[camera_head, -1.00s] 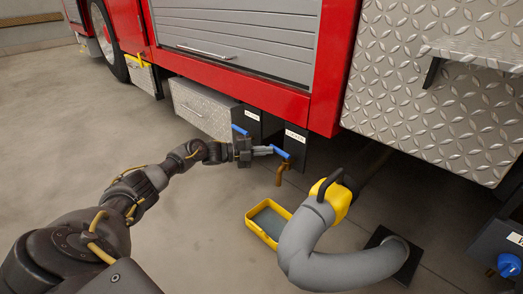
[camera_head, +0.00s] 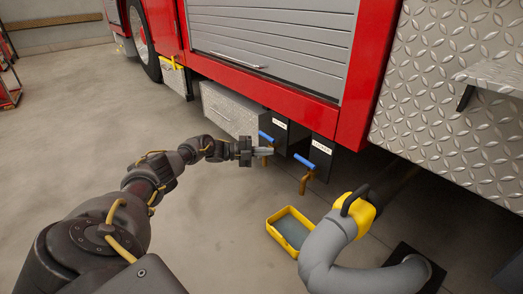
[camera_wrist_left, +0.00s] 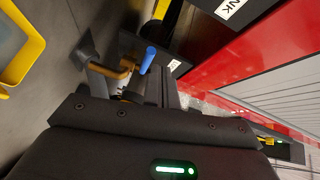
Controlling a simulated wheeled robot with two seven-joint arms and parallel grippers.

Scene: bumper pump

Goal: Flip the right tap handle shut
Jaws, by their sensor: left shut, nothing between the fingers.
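The right tap (camera_head: 305,182) is brass and hangs below the truck's edge. Its blue handle (camera_head: 303,160) slants down to the right. The left tap's blue handle (camera_head: 266,137) slants the same way. My left gripper (camera_head: 268,151) is shut and empty, with its fingertips by the left tap, left of the right tap and apart from it. In the left wrist view a blue handle (camera_wrist_left: 148,59) and brass pipe (camera_wrist_left: 112,71) show just beyond the fingers; I cannot tell which tap this is. My right gripper is not in view.
A yellow tray (camera_head: 270,226) lies on the floor below the right tap. A thick grey hose (camera_head: 335,248) with a yellow coupling (camera_head: 361,217) is to its right. The red truck body (camera_head: 345,100) overhangs the taps.

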